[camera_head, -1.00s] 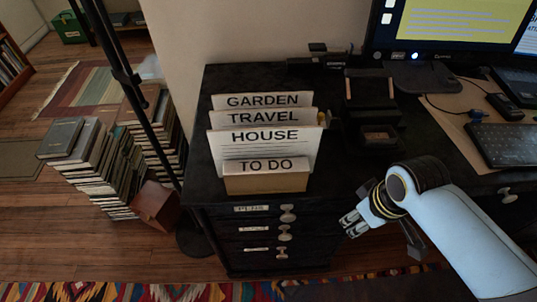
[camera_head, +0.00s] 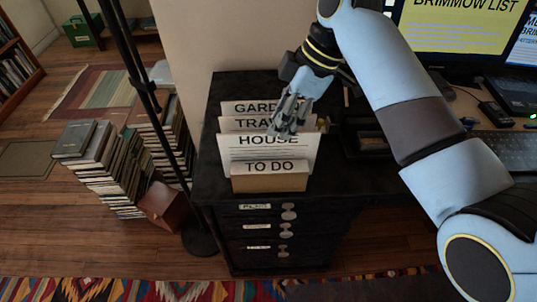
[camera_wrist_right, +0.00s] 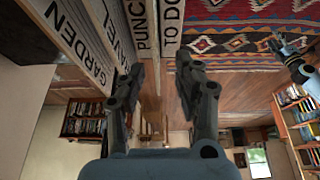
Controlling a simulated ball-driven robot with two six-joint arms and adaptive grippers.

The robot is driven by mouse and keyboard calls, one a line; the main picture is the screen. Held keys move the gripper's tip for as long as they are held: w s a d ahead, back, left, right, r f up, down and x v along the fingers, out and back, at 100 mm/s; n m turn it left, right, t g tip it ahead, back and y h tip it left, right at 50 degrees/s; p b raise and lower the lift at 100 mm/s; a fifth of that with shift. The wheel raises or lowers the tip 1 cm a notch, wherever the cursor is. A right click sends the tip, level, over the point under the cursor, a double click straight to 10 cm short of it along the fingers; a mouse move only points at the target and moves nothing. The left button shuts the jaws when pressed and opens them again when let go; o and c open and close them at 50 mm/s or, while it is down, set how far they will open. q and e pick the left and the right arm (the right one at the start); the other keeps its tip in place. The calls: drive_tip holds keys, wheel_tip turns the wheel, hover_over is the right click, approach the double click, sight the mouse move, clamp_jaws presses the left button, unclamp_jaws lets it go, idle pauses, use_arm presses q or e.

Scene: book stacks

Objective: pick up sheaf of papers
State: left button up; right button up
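White labelled sheets stand upright in a tan holder (camera_head: 269,183) on the dark desk. The HOUSE sheet (camera_head: 262,154) is behind the front TO DO card (camera_head: 268,167), with TRAVEL (camera_head: 240,124) and GARDEN (camera_head: 243,106) farther back. I cannot tell which of these is the sheaf. My right gripper (camera_head: 284,122) is over the sheets and hides parts of their labels. In the wrist view my right gripper (camera_wrist_right: 163,70) has its fingers apart with nothing clearly held, near the sheet edges. What looks like my left gripper (camera_wrist_right: 285,48) shows small at the right there.
The dark drawer unit (camera_head: 275,263) is below the holder. A black pole (camera_head: 140,85) and book stacks (camera_head: 105,160) stand left on the floor. A monitor (camera_head: 455,28) and keyboard (camera_head: 515,152) are right, partly behind my right arm.

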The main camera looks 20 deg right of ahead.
sight(269, 141)
drive_tip(key=x, duration=0.6)
drive_tip(key=shift+w+f, duration=0.3)
drive_tip(key=shift+w, duration=0.05)
drive_tip(key=shift+f+p, duration=0.25)
drive_tip(key=shift+p, duration=0.05)
drive_tip(key=shift+c, duration=0.3)
clamp_jaws()
